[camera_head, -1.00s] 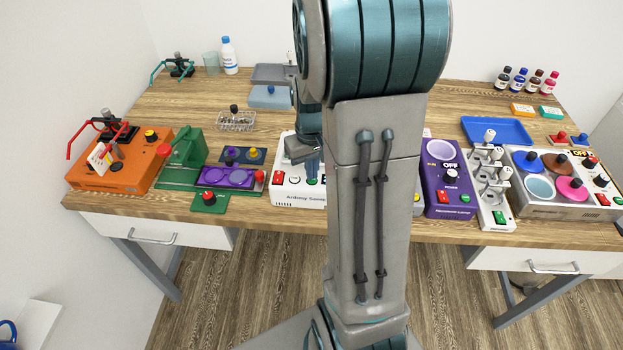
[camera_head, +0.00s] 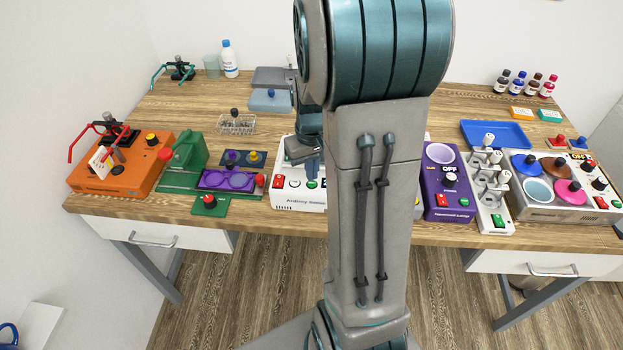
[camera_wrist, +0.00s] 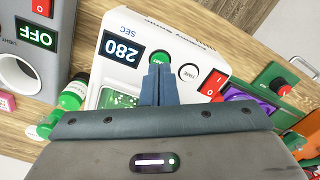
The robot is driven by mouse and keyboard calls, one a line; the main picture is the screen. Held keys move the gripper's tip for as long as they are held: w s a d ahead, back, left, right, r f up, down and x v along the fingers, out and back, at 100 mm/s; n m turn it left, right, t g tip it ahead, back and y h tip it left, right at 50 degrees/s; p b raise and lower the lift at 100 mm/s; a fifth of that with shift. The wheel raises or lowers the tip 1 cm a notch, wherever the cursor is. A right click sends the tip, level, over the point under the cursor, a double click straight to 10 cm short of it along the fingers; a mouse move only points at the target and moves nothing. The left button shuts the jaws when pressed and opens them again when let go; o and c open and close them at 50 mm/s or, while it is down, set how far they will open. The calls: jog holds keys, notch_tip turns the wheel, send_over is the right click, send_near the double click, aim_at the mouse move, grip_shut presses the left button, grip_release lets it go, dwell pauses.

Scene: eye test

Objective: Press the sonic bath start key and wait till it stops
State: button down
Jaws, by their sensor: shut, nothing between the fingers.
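The sonic bath (camera_head: 301,199) is a white box at the front of the bench, partly hidden by my arm. In the wrist view its panel appears upside down. Its lit display (camera_wrist: 122,48) seems to read 280, with SEC beside it. The round green start key (camera_wrist: 160,57) is right at the fingertips, which partly cover it. I cannot tell whether they touch or press it. A white round button (camera_wrist: 189,72) and a red switch (camera_wrist: 212,83) sit beside it. My gripper (camera_head: 313,172) is shut and empty over the panel; its fingers also show in the wrist view (camera_wrist: 159,70).
A purple device (camera_head: 449,199) reading OFF stands right of my arm, beside a white vial stand (camera_head: 490,192). Left of the bath are a green holder with a purple plate (camera_head: 226,179) and an orange box (camera_head: 120,176).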

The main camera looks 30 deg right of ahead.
notch_tip(320, 180, up, 6)
jog(key=p, duration=0.4)
jog(key=shift+r, duration=0.1)
dwell(0.5)
jog(key=s+a+r+t+b, duration=0.2)
jog(key=s+a+r, duration=0.6)
jog(key=s+a, duration=0.4)
jog(key=shift+s+n+t, duration=0.35)
jog(key=shift+n+t, duration=0.05)
jog(key=shift+t, duration=0.5)
jog(key=shift+r, duration=0.1)
dwell(4.5)
